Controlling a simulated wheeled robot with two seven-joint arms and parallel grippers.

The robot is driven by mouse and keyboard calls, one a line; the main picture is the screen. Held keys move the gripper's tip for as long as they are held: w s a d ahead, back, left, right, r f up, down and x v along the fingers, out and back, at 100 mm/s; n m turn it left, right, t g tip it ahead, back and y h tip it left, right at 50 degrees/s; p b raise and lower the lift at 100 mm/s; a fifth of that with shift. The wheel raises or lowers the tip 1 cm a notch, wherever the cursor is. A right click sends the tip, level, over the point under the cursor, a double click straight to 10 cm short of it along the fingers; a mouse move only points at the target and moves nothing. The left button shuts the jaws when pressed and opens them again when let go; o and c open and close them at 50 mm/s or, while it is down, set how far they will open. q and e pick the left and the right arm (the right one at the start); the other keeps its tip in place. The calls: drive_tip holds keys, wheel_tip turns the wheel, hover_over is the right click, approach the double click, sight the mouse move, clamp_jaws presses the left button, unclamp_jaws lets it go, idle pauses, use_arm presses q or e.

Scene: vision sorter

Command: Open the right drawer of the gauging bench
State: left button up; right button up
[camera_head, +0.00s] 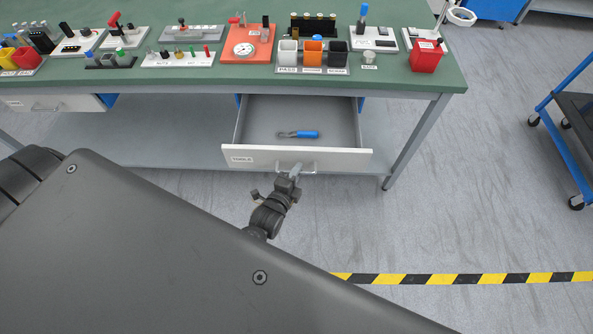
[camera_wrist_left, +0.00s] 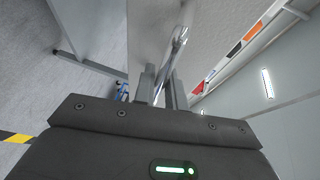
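The green-topped gauging bench (camera_head: 420,84) stands across the head view. Its right drawer (camera_head: 345,157), labelled TOOLS, is pulled well out toward me. A blue-handled tool (camera_head: 308,134) lies inside on the drawer floor. My left gripper (camera_head: 289,174) is at the bar handle (camera_head: 312,168) on the drawer front. In the left wrist view the two fingers of the gripper (camera_wrist_left: 161,78) stand on either side of the metal handle (camera_wrist_left: 179,42), close against it. My right gripper is out of view.
The left drawer (camera_head: 75,103) is shut. Gauges, coloured cups and a red container (camera_head: 426,56) stand on the bench top. A blue-framed cart (camera_head: 573,110) is at the right. Yellow-black tape (camera_head: 460,279) crosses the open floor.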

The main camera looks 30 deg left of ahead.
use_arm(q)
drive_tip(key=o, duration=0.3)
drive_tip(key=shift+o, duration=0.2)
drive_tip(key=s+r, duration=0.2)
drive_tip(key=s, duration=0.8)
drive_tip(key=shift+s, duration=0.35)
